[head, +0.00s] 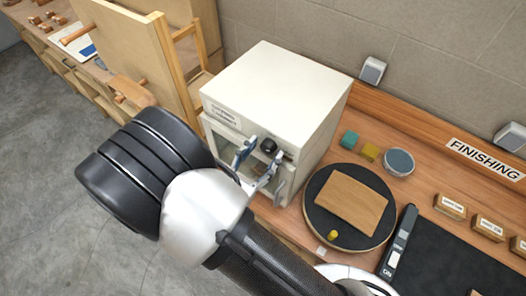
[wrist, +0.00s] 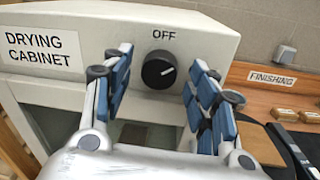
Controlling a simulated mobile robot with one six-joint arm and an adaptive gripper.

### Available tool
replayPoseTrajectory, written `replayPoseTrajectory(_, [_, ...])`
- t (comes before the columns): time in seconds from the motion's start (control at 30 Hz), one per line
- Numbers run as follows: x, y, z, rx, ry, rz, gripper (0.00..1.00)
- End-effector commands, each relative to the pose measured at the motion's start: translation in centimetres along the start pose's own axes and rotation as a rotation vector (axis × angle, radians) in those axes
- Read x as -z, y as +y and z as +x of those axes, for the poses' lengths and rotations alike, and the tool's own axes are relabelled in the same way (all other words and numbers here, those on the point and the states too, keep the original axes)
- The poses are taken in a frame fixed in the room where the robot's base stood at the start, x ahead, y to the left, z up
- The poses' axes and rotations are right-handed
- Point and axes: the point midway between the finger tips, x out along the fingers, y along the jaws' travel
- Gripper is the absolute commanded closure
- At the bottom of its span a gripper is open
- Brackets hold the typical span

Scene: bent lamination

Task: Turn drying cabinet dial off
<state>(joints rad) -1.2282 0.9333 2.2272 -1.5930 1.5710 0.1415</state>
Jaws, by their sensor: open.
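The drying cabinet (head: 275,90) is a white box on the bench, with a label on its front. Its black round dial (wrist: 158,70) sits on the front panel below the word OFF. A white mark on the dial points right and slightly up, not straight at OFF. The dial also shows in the head view (head: 269,145). My gripper (wrist: 161,58) is open, with one blue-padded finger on each side of the dial. Gaps show between the fingers and the dial in the wrist view. In the head view my gripper (head: 264,150) is at the cabinet's front.
A round dark turntable (head: 318,222) with a wooden board (head: 346,204) stands right of the cabinet. Small coloured blocks and a round tin (head: 398,161) lie behind it. Wooden panels (head: 135,50) stand on the left. A FINISHING sign (head: 485,159) lies at right.

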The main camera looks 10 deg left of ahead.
Motion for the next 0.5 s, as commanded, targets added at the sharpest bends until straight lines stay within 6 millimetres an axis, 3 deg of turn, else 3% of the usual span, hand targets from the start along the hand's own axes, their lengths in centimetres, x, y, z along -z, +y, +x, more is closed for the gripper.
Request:
replayPoseTrajectory(0.33, [0.01, 0.01, 0.5, -0.001, 0.0, 0.0, 0.46])
replayPoseTrajectory(0.5, [0.0, 0.01, 0.49, 0.0, 0.0, 0.001, 0.57])
